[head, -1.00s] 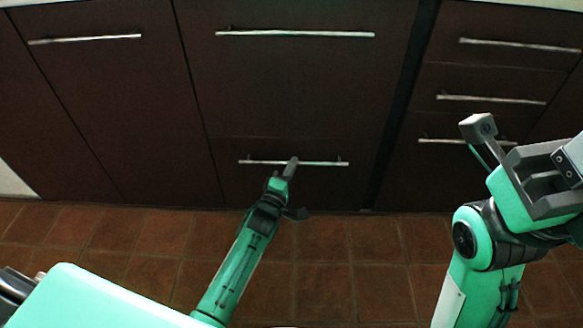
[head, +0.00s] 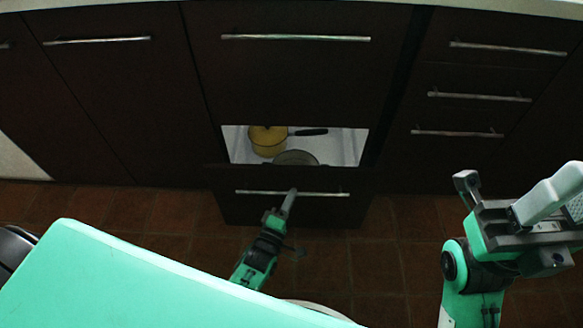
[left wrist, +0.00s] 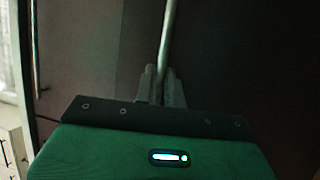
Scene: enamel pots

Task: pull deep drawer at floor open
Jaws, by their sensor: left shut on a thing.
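The deep drawer at floor level (head: 320,211) stands partly open in the head view, its dark front pulled out from the cabinet. Its bar handle (head: 325,194) runs across the front. My left gripper (head: 289,197) is shut on this handle left of its middle; in the left wrist view the fingers (left wrist: 160,84) close around the bar (left wrist: 168,40). Inside the drawer are a yellow pot (head: 267,141) with a dark handle and a greyish round pot or lid (head: 296,158), partly hidden by the drawer front.
A large closed front (head: 300,75) is above the open drawer. Several closed drawers with bar handles (head: 480,96) are at the right, and a closed door (head: 95,90) is at the left. Brown floor tiles (head: 395,260) lie clear in front.

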